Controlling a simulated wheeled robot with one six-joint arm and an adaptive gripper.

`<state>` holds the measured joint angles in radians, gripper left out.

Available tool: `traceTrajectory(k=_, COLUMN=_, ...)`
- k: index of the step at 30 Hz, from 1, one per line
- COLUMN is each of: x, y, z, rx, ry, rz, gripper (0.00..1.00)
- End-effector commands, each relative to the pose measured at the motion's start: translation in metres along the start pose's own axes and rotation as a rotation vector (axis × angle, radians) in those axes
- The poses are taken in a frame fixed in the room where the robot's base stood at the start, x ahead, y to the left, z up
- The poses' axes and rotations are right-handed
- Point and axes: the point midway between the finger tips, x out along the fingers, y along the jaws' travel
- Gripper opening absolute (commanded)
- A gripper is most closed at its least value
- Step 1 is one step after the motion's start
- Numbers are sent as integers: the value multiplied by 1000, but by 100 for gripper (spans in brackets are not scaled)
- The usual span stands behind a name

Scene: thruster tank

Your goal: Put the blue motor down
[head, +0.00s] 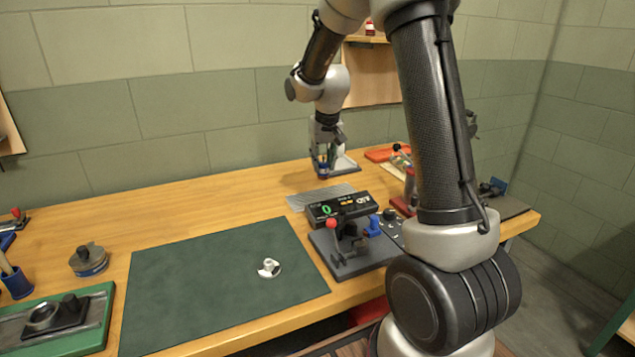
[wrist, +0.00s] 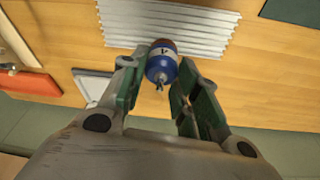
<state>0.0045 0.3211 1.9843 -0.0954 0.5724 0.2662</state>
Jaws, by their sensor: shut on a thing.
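The blue motor (wrist: 161,66) is a small blue cylinder with a reddish-brown end and a short shaft with thin tips. My gripper (wrist: 158,75) is shut on it, with green-padded fingers on both sides in the wrist view. In the head view my gripper (head: 322,166) hangs over the back of the wooden bench, with the blue motor (head: 323,169) at its tips. The motor appears above the bench, near the grey ribbed tray (head: 322,195). The ribbed tray also shows just beyond the motor in the wrist view (wrist: 170,28). The exact height of the motor is hard to tell.
A black display unit (head: 338,207) and a dark fixture with a red knob (head: 345,255) stand in front of the ribbed tray. A green mat (head: 200,285) holds a small white part (head: 268,268). A white-edged tray (head: 345,164) and an orange tray (head: 381,154) lie behind.

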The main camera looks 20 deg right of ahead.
Motion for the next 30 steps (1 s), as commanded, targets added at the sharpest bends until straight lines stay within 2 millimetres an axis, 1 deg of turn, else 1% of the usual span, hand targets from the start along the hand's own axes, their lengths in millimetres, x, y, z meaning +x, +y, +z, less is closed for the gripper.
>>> traceTrajectory(k=1, x=8, y=0, z=3, rx=-1, ry=-1, rz=0, gripper=4)
traceTrajectory(k=8, x=28, y=0, z=8, rx=0, ry=0, rz=0, gripper=4)
traceTrajectory(k=13, x=52, y=0, z=15, rx=0, ry=-1, rz=0, gripper=4)
traceTrajectory(k=24, x=57, y=0, z=16, rx=0, ry=1, rz=0, gripper=4)
traceTrajectory(k=25, x=57, y=0, z=16, rx=0, ry=1, rz=0, gripper=35)
traceTrajectory(k=28, x=57, y=0, z=16, rx=0, ry=1, rz=0, gripper=53)
traceTrajectory(k=30, x=57, y=0, z=16, rx=0, ry=1, rz=0, gripper=53)
